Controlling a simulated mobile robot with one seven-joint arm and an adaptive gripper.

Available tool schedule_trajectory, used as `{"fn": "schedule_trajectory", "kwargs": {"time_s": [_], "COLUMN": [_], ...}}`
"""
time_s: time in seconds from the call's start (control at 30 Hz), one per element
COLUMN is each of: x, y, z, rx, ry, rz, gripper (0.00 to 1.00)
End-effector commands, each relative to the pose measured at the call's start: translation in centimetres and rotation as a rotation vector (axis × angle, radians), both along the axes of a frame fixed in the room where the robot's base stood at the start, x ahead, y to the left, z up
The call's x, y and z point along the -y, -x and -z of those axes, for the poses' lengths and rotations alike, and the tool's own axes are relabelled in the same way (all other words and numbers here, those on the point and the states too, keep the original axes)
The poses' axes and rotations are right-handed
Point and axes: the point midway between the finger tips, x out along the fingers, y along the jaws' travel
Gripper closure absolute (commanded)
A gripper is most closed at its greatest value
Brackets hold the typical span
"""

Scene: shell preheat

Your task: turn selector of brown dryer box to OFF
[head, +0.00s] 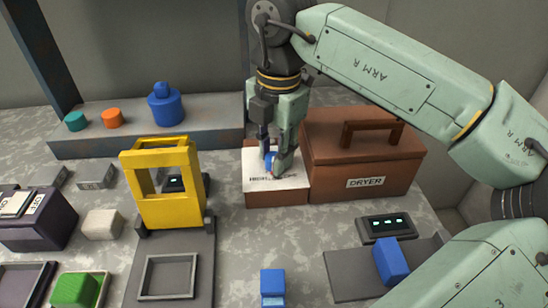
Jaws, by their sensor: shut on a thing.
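The brown dryer box (355,172) stands right of centre, with a handle on its lid and a label reading DRYER. A lower brown block with a white top panel (290,184) adjoins its left side. A blue selector knob (268,161) sits on that panel. My gripper (275,163) comes down from above and is shut on the knob. The fingers hide much of the knob and part of the printed panel text, so the selector's setting cannot be read.
A yellow frame (178,215) stands to the left. A blue block (272,283) lies in front, and another blue block (391,262) is on a dark plate by a small display (386,228). A grey ledge (215,132) at the back holds coloured pieces.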

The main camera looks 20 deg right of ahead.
Motion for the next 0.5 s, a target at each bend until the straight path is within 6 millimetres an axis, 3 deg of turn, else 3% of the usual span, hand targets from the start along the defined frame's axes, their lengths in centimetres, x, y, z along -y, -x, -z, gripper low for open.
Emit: {"fn": "schedule_trajectory", "kwargs": {"time_s": [0.5], "x": [0.03], "y": [-0.02], "z": [0.13], "rx": [-0.002], "ry": [-0.001], "rz": [-0.491], "gripper": [1.00]}}
